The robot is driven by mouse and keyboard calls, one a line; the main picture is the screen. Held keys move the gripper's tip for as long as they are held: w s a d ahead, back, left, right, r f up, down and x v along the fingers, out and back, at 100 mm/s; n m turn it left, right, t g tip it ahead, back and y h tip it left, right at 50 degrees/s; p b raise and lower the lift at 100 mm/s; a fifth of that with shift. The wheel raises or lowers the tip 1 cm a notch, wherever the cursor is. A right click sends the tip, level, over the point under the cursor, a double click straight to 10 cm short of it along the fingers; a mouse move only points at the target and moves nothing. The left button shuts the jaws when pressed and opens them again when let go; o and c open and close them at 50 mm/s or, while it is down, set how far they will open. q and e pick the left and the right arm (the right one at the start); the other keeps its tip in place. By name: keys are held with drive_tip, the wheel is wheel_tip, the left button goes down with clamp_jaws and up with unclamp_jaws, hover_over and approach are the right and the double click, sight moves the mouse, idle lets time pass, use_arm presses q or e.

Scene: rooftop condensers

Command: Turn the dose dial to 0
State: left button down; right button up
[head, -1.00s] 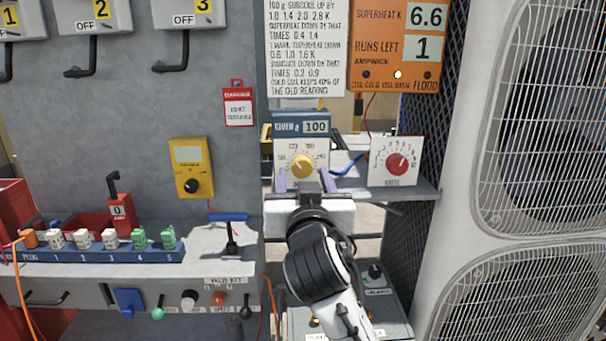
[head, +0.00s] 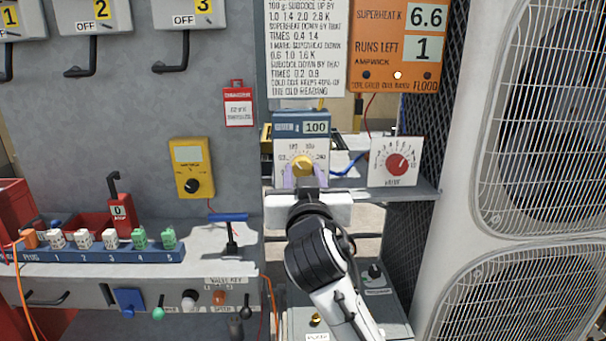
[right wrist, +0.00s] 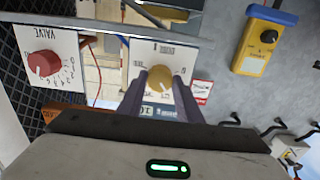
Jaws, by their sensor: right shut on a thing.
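The yellow dial (head: 302,165) sits on a white scale plate below a small display (head: 316,127) reading 100. My right gripper (head: 303,178) is at this dial, with its purple fingers on either side of it. In the right wrist view the same yellow dial (right wrist: 159,79) lies between the two fingers (right wrist: 158,92), and the gripper is shut on it. The fingers and hand cover the lower part of its scale, so I cannot read where it points. My left gripper is not in view.
A red valve dial (head: 396,164) on a white plate is just right of the yellow dial. An orange panel (head: 398,45) above reads 6.6 and 1. A yellow meter (head: 192,168) hangs on the grey wall. Large condenser fans stand at right.

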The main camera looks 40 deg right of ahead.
drive_tip(key=shift+r+n+p, duration=0.15)
drive_tip(key=shift+n+p, duration=0.95)
drive_tip(key=shift+p, duration=0.2)
drive_tip(key=n+p, duration=0.2)
drive_tip(key=shift+n+p, duration=0.3)
drive_tip(key=shift+p, duration=0.1)
drive_tip(key=shift+n+p, duration=0.9)
drive_tip(key=shift+n, duration=0.1)
drive_tip(key=n+p, duration=0.2)
drive_tip(key=shift+n+p, duration=0.3)
drive_tip(key=n+p, duration=0.3)
drive_tip(key=shift+n, duration=0.4)
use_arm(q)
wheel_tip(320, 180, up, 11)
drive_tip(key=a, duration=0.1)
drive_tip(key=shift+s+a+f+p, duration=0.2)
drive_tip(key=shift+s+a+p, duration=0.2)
use_arm(e)
drive_tip(key=shift+n, duration=0.6)
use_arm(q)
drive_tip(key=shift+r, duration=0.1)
use_arm(e)
drive_tip(key=shift+n, duration=0.3)
